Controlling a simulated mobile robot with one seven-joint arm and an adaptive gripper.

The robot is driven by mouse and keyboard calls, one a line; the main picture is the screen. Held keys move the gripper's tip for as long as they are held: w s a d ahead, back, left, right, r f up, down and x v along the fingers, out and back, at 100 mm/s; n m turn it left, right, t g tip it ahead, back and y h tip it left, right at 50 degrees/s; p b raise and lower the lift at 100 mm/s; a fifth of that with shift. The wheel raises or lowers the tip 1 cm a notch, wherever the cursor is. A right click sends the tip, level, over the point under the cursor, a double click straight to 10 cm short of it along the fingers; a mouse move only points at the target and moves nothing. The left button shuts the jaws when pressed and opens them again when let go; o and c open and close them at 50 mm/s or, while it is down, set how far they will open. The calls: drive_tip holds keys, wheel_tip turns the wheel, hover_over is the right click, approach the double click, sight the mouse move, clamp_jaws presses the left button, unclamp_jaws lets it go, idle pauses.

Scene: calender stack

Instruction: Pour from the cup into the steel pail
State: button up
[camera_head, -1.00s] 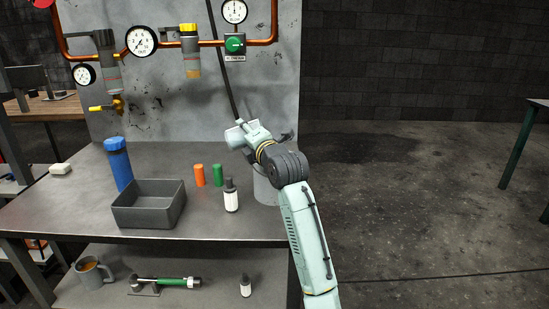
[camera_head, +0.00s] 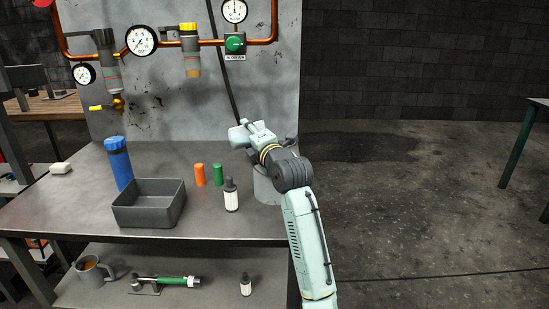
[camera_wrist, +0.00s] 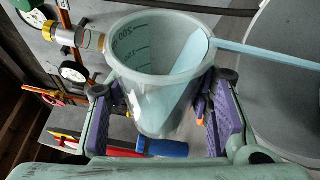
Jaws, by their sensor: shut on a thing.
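The cup (camera_wrist: 172,112) is a translucent, tapered measuring cup with dark graduation marks, seen in the wrist view. My gripper (camera_wrist: 163,103) is shut on it, with purple pads on both sides. The cup is tipped, and pale blue liquid lies along its right wall in this view. A thin pale blue stream (camera_wrist: 270,56) leaves the rim toward the right, over the grey round pail (camera_wrist: 285,105). In the head view the steel pail (camera_head: 266,190) stands at the bench's right end, partly hidden behind my arm. Where the stream lands is not visible.
On the bench (camera_head: 75,215) stand a dark grey bin (camera_head: 148,217), a blue bottle (camera_head: 118,162), orange (camera_head: 199,175) and green (camera_head: 218,175) cylinders and a black-capped white bottle (camera_head: 231,198). Gauges and copper pipe (camera_head: 267,41) line the wall behind. Open floor lies right.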

drive_tip(key=shift+d+f+m, duration=0.15)
drive_tip(key=shift+d+m, duration=0.15)
drive_tip(key=shift+m, duration=0.1)
drive_tip(key=shift+d+r+m+t+b, duration=0.15)
drive_tip(key=shift+r+m+t+b, duration=0.2)
drive_tip(key=shift+m, duration=0.3)
drive_tip(key=shift+d+r+m+t+b, duration=0.2)
drive_tip(key=shift+m+t+b, duration=0.15)
drive_tip(key=shift+m, duration=0.3)
idle(1.1)
drive_tip(key=shift+a+n+g+p, duration=0.15)
drive_tip(key=shift+n+g+p, duration=0.25)
drive_tip(key=shift+n+p, duration=0.5)
drive_tip(key=shift+a+f+n+g, duration=0.35)
drive_tip(key=shift+a+n, duration=0.15)
drive_tip(key=shift+n, duration=0.4)
drive_tip(key=shift+a, duration=0.15)
